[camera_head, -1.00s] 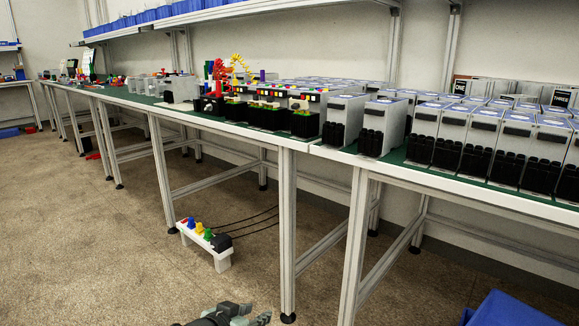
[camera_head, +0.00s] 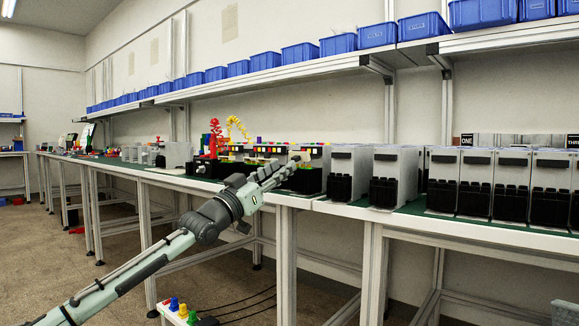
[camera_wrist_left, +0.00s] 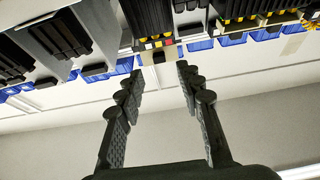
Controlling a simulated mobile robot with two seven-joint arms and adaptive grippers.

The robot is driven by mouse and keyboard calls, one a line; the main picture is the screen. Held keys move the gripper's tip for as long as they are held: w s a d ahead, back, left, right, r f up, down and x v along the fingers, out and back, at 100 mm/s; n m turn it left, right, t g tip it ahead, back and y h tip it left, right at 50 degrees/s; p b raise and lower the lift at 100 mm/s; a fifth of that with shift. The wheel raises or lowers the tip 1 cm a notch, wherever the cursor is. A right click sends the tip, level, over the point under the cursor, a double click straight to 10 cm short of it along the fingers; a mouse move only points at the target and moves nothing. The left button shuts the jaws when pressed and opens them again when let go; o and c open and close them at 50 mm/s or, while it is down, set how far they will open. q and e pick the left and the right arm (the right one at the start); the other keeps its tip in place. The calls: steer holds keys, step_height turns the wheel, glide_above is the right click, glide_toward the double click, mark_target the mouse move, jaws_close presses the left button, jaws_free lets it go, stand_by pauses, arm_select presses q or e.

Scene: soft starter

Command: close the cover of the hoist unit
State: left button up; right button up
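My left gripper (camera_head: 286,168) reaches up from the lower left in the head view, to the front edge of the bench. It is in front of a row of black-fronted units with coloured pieces on top; the nearest is a black-fronted unit (camera_head: 309,181). In the left wrist view the two fingers of my left gripper (camera_wrist_left: 160,78) are spread apart with nothing between them. Beyond the tips, that view shows a black unit (camera_wrist_left: 150,18) with yellow, red and white parts. No readable label marks the hoist unit, and I cannot tell a cover's state. My right gripper is not in view.
Several grey boxes with black fronts (camera_head: 385,192) stand on the bench to the right. A shelf of blue bins (camera_head: 378,36) runs above. The bench's front edge (camera_head: 470,232) lies right of my gripper. A low white stand (camera_head: 172,315) is on the floor below.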

mark_target(293, 158)
arm_select(q)
steer(key=shift+x, duration=2.35)
jaws_close()
